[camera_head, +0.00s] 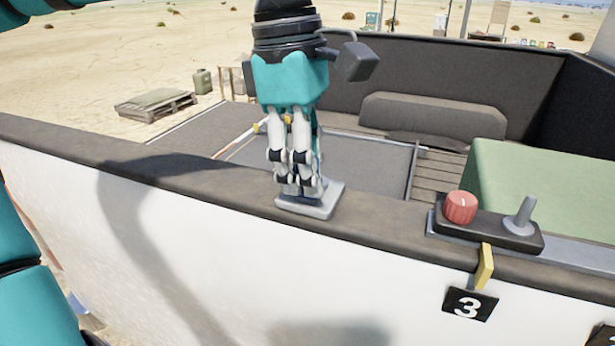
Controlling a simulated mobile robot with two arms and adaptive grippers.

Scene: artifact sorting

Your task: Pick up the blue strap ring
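My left gripper (298,188) hangs straight down in the middle of the view, with white and black fingers below a teal body. Its fingertips are at a small light grey pad (318,208) on the dark rim of the white wall. The fingers look close together, but I cannot tell whether they are open or shut, or whether they hold anything. I cannot make out the blue strap ring; the fingers hide part of the pad. My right gripper is not in view.
A control box with a red knob (460,207) and a grey lever (521,214) sits on the rim to the right. A black tag marked 3 (469,303) hangs below it. A green box (555,190) stands behind. The rim left of the pad is clear.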

